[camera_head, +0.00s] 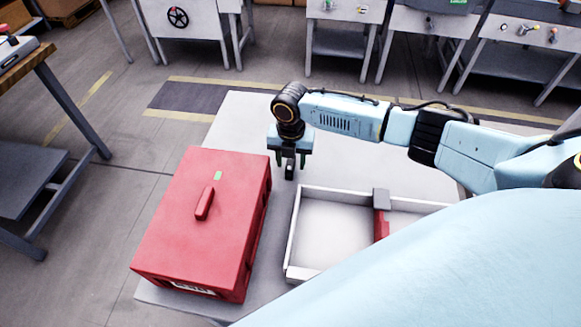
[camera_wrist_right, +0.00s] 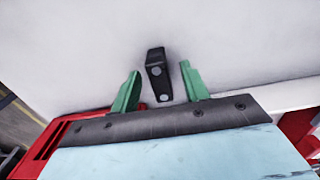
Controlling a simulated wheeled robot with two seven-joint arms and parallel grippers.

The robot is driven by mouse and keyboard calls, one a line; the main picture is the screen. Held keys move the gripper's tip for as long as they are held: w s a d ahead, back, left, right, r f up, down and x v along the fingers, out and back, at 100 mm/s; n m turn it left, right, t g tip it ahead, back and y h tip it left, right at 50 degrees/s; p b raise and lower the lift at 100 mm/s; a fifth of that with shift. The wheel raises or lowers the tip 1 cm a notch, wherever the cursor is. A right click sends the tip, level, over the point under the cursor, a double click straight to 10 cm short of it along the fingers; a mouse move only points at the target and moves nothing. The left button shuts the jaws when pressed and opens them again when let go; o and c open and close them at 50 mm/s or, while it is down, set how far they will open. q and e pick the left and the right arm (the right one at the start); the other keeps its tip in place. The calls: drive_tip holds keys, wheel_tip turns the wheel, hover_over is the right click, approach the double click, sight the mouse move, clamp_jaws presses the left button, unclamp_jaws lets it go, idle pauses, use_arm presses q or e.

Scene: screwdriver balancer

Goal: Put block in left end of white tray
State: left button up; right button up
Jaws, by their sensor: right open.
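A small dark block (camera_wrist_right: 156,72) with round pale marks shows between the green fingers of my right gripper (camera_wrist_right: 161,72) in the right wrist view. In the head view my right gripper (camera_head: 290,158) points down over the table beside the tray's far left corner, and the dark block (camera_head: 290,168) shows at its fingers. The right gripper is open; I cannot tell whether a finger touches the block. The white tray (camera_head: 294,232) lies to the right of the red toolbox, its left end empty. Its right part is partly hidden by blue parts. My left gripper is out of view.
A red toolbox (camera_head: 215,215) with a handle stands on the left of the pale table (camera_head: 240,120), close to the tray. A red piece with a grey top (camera_head: 381,200) stands across the tray's middle. Workbenches stand behind, across the floor.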

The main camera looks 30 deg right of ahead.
drive_tip(key=shift+f, duration=0.35)
drive_tip(key=shift+c, duration=0.3)
clamp_jaws()
drive_tip(key=shift+r, duration=0.1)
